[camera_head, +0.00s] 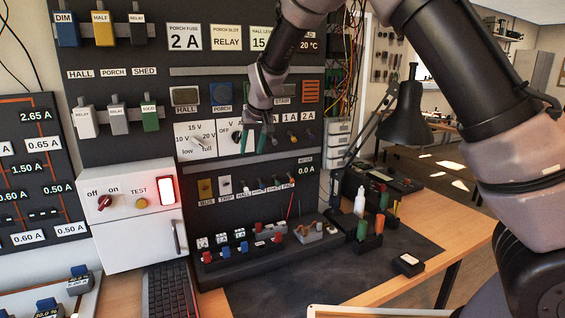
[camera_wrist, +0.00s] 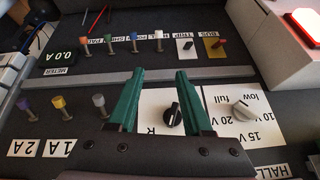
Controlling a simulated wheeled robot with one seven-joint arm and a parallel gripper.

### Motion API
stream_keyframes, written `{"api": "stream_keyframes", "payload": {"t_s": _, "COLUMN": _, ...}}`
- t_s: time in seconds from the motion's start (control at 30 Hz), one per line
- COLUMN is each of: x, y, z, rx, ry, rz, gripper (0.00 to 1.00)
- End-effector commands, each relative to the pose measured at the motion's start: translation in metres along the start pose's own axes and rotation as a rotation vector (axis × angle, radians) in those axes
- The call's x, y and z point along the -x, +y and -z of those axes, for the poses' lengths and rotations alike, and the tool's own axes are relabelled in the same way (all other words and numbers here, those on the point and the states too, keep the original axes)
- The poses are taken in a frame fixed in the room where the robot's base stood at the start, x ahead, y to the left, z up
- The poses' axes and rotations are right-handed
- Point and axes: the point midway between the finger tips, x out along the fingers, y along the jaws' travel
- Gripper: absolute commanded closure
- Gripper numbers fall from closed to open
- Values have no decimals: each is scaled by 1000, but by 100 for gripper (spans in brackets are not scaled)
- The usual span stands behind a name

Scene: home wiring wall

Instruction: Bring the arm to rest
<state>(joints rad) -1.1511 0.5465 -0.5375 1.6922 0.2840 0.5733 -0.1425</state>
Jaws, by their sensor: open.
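My gripper (camera_head: 257,145) is in front of the wiring wall (camera_head: 120,150), by the labelled dial plates, with its arm reaching in from the upper right. In the wrist view its two green fingers (camera_wrist: 160,75) stand apart with nothing held between them. A black knob (camera_wrist: 173,115) on a white plate shows between and behind the fingers. A white knob (camera_wrist: 242,110) on the voltage plate (camera_head: 195,140) is beside it. I cannot tell how far the fingertips are from the panel.
A white box (camera_head: 133,215) with a red-lit switch is at left. Several coloured posts (camera_wrist: 110,45) stick out near the gripper. A black lamp (camera_head: 405,118) stands at right. Small parts and pen holders crowd the bench; its dark mat (camera_head: 300,285) is mostly clear in front.

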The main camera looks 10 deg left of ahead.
Motion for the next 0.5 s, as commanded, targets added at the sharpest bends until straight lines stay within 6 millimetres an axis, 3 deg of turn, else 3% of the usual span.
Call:
{"api": "stream_keyframes", "payload": {"t_s": 0.03, "x": 26, "y": 32, "z": 4, "rx": -68, "ry": 0, "rz": 13, "gripper": 50}}
{"api": "stream_keyframes", "payload": {"t_s": 0.2, "x": 105, "y": 115, "z": -8, "rx": -249, "ry": -6, "rz": 55, "gripper": 50}}
{"api": "stream_keyframes", "payload": {"t_s": 0.37, "x": 178, "y": 176, "z": -40, "rx": -384, "ry": 12, "rz": 81, "gripper": 50}}
{"api": "stream_keyframes", "payload": {"t_s": 0.5, "x": 239, "y": 216, "z": -80, "rx": -479, "ry": 44, "rz": 87, "gripper": 50}}
